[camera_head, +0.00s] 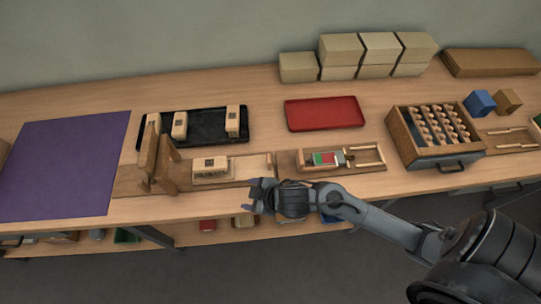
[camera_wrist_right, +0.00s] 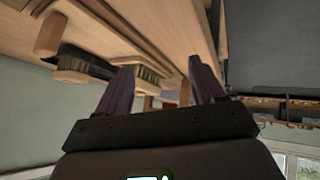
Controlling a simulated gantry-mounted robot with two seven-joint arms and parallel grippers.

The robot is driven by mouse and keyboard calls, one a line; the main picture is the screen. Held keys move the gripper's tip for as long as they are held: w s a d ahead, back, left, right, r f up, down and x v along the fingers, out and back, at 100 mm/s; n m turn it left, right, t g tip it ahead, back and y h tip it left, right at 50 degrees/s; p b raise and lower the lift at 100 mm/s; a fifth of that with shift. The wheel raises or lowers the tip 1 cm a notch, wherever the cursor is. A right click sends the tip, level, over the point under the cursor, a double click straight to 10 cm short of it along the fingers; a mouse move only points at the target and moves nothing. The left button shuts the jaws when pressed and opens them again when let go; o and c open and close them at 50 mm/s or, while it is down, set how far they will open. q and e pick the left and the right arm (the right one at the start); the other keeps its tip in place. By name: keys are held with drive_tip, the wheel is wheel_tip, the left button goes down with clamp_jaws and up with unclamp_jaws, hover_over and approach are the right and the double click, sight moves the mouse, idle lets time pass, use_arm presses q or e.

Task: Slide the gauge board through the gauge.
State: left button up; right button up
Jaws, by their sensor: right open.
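The gauge (camera_head: 152,158), with upright wooden plates and posts, stands on the left part of a long wooden base (camera_head: 250,167). A pale wooden block with a dark square mark, which I take as the gauge board (camera_head: 212,172), lies on this base just right of the gauge, apart from the uprights. My right gripper (camera_head: 258,194) is open and empty at the table's front edge, to the right of and in front of the block. In the right wrist view its fingers (camera_wrist_right: 163,85) are spread, with a dark-bristled wooden piece (camera_wrist_right: 84,64) beyond them. My left gripper is not in view.
A black tray (camera_head: 205,152) with several similar blocks lies behind the gauge. A purple mat (camera_head: 65,165) is at the left. A red tray (camera_head: 324,113), a small wooden fixture (camera_head: 367,157) and a drawer box (camera_head: 408,145) are at the right. Boxes (camera_head: 298,67) stand at the back.

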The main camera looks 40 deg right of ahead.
drive_tip(key=w+r+n+y+p, duration=0.1)
drive_tip(key=w+r+n+p, duration=0.1)
drive_tip(key=w+n, duration=0.15)
drive_tip(key=g+p, duration=0.3)
drive_tip(key=g, duration=0.2)
approach(269, 158)
drive_tip(key=shift+m+g, duration=0.25)
drive_tip(key=shift+g, duration=0.05)
drive_tip(key=b+x, duration=0.2)
drive_tip(key=x, duration=0.8)
drive_tip(key=shift+w+f, duration=0.2)
drive_tip(key=shift+f, duration=0.1)
drive_tip(key=shift+c, duration=1.1)
drive_tip(key=c, duration=1)
clamp_jaws()
drive_tip(key=shift+r, duration=0.1)
